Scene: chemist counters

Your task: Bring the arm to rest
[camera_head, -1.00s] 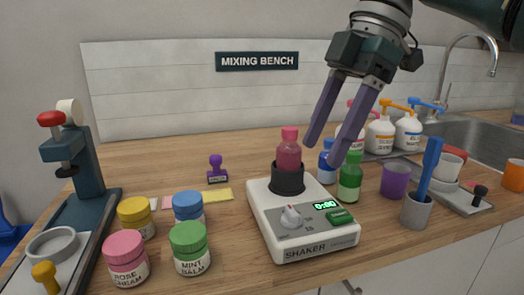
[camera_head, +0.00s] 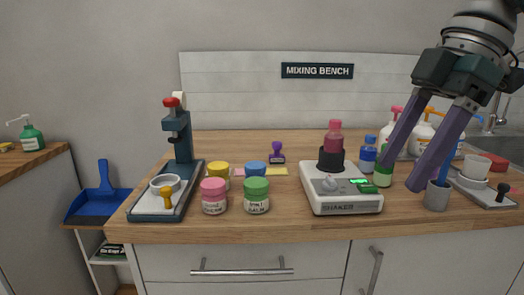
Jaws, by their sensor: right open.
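My right gripper (camera_head: 402,178) is at the right of the view, its two long purple fingers spread apart and pointing down, with nothing between them. It hangs in front of the pump bottles and partly hides them and the blue tool in the grey cup (camera_head: 437,195). I cannot tell whether the fingertips touch anything. The shaker (camera_head: 342,202) stands on the wooden counter left of the gripper, with a pink bottle (camera_head: 334,137) upright in its dark holder. My left gripper does not show.
Green (camera_head: 383,174) and blue (camera_head: 368,154) bottles stand between shaker and gripper. Several lidded jars, such as the pink one (camera_head: 214,195), and a press (camera_head: 182,143) stand to the left. A sink is at the far right. A blue dustpan (camera_head: 95,205) sits on a lower shelf. The back counter is mostly clear.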

